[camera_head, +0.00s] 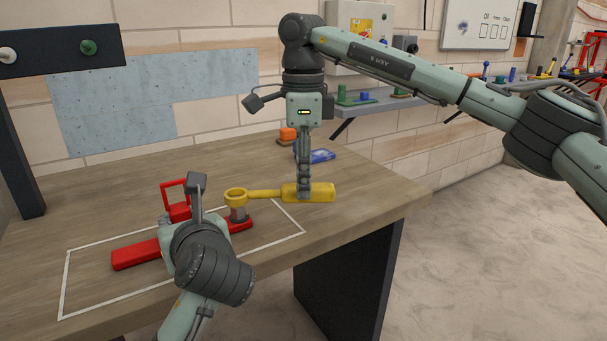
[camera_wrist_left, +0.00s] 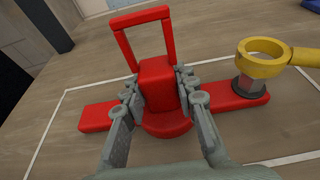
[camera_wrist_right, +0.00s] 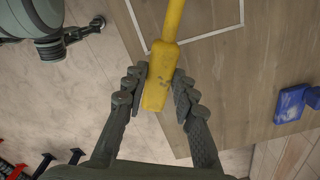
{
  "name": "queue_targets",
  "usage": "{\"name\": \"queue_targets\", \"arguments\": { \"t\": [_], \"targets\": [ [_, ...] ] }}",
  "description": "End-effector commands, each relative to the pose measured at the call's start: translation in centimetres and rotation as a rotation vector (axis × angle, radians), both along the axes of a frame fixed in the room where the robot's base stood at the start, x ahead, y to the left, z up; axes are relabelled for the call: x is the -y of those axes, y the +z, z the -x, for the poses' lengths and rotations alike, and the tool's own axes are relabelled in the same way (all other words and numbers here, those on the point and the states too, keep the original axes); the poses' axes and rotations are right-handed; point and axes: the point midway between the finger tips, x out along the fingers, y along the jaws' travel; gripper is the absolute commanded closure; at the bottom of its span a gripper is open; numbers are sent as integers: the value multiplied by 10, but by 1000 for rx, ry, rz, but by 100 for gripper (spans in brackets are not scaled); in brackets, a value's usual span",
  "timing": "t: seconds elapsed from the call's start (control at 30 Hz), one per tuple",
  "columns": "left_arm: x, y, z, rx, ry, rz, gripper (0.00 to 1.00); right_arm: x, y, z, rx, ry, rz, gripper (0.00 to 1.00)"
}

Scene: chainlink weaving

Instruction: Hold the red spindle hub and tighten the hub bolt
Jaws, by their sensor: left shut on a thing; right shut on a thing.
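The red spindle hub (camera_head: 138,254) lies on the table inside a white outline, with an upright block and a red loop handle (camera_wrist_left: 146,38). My left gripper (camera_wrist_left: 158,92) is shut on its middle block; in the head view my wrist hides the fingers. The hub bolt (camera_wrist_left: 247,87), a short grey and reddish post, stands at the hub's right end. The yellow ring wrench (camera_head: 264,194) has its ring (camera_wrist_left: 270,68) at the bolt's top; I cannot tell how far it sits over it. My right gripper (camera_wrist_right: 160,88) is shut on the wrench's thick handle (camera_head: 318,192).
A blue object (camera_head: 318,156) and an orange block (camera_head: 288,134) lie at the back of the table. The white outline (camera_head: 66,285) frames the work area. The table's right edge is near the wrench handle. A dark post (camera_head: 20,150) stands at the left.

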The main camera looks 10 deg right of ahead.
Motion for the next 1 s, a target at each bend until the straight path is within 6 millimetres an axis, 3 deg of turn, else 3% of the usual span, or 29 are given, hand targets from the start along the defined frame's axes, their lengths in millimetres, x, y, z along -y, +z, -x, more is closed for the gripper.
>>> {"name": "queue_targets", "arguments": {
  "t": [1.0],
  "targets": [
    [0,0,0,0,0,0,100,0,-30,0,0,0,-1,100]
  ]
}}
